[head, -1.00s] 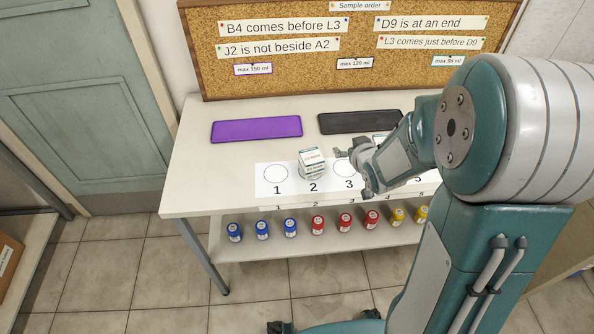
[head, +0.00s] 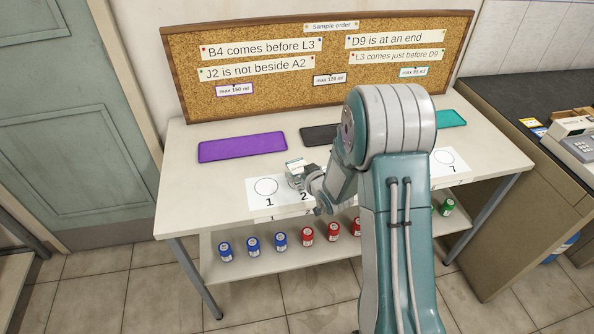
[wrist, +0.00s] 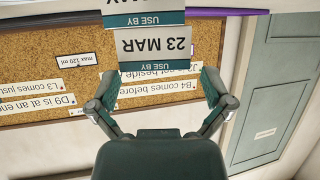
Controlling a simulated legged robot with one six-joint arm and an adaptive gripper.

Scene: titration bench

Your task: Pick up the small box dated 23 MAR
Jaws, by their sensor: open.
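The box dated 23 MAR (wrist: 154,44) is white with a teal USE BY band. It appears upside down in the wrist view, on top of another USE BY box (wrist: 145,19) whose date reads MAY. My gripper (wrist: 157,80) is open and empty, with one finger to each side of the 23 MAR box in that view. Whether either finger touches it cannot be told. In the head view the stacked boxes (head: 295,166) stand near spot 2, partly hidden by my gripper (head: 314,184).
The white table (head: 182,180) holds a purple mat (head: 242,145), a black mat (head: 318,134) and a teal mat (head: 451,118). A cork board (head: 255,85) stands behind. Blue bottles (head: 253,245) and red bottles (head: 307,237) are on the lower shelf. My arm hides the table's middle.

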